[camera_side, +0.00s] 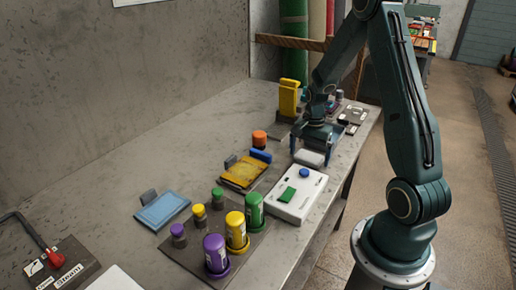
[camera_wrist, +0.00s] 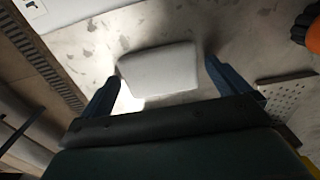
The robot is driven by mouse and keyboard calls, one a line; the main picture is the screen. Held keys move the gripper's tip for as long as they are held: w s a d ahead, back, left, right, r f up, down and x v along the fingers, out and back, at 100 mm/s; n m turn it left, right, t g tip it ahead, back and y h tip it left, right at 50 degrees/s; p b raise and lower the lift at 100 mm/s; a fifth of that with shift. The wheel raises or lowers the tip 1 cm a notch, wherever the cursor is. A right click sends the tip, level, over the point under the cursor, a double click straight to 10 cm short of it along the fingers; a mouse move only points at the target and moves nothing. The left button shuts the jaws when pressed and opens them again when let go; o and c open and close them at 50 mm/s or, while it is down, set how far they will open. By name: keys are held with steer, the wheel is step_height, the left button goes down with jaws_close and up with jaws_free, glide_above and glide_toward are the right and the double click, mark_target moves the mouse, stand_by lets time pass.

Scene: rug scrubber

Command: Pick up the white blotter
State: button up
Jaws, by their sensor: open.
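The white blotter (camera_side: 309,157) is a pale block with rounded edges. In the side view it sits at my gripper, just behind the white box. In the wrist view the blotter (camera_wrist: 158,70) lies between my two dark blue fingers, with a bright patch at its lower left. My gripper (camera_side: 311,153) points down over it and is open. In the wrist view the left finger of my gripper (camera_wrist: 162,78) is close to the blotter's left end, and a small gap shows at the right. I cannot tell whether either finger touches it.
A white box (camera_side: 296,195) with a green pad and blue knob stands in front. A yellow tray (camera_side: 243,174), an orange-capped item (camera_side: 259,138) and a blue tray (camera_side: 160,211) are to the left. A yellow holder (camera_side: 288,98) stands behind. The table's right edge is close.

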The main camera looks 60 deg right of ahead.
mark_target(309, 156)
steer(key=c, duration=0.9)
steer(key=shift+r, duration=0.2)
step_height(309, 156, up, 20)
steer(key=shift+f, duration=0.15)
stand_by(0.5)
